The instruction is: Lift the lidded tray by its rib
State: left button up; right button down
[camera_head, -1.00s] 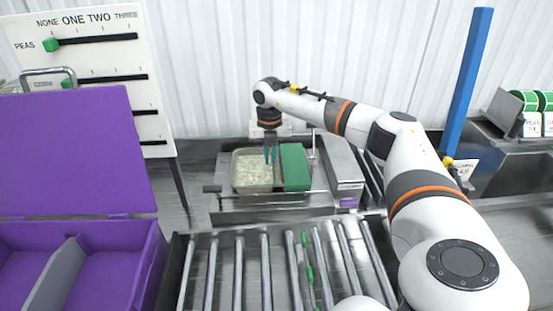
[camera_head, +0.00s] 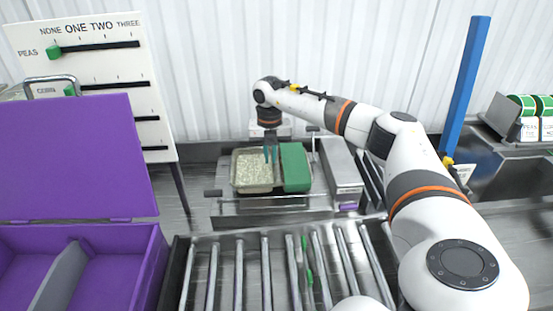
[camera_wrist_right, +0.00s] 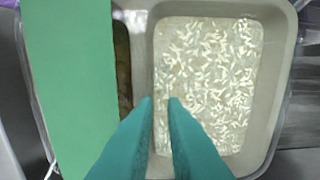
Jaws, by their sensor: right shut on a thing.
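The tray (camera_head: 234,180) sits on the metal scale-like station. It has a rice compartment (camera_head: 254,168) on the left and a green lid (camera_head: 295,165) over the right side. In the wrist view the tray (camera_wrist_right: 277,90) shows white grains (camera_wrist_right: 205,75) beside the green lid (camera_wrist_right: 68,85), with the pale rib (camera_wrist_right: 144,60) between. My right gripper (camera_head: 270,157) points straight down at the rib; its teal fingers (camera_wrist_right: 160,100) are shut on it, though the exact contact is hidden. Whether the tray is clear of the surface I cannot tell. My left gripper is out of view.
A roller conveyor (camera_head: 265,265) lies in front of the station. A purple divided box (camera_head: 120,235) with its lid up stands at left, below a slider board (camera_head: 125,85). A grey metal block (camera_head: 340,165) is right of the tray. A blue post (camera_head: 466,85) rises at right.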

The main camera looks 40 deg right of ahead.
aim_at(270, 158)
jog(key=shift+r+p, duration=1.05)
jog(key=shift+r, duration=0.45)
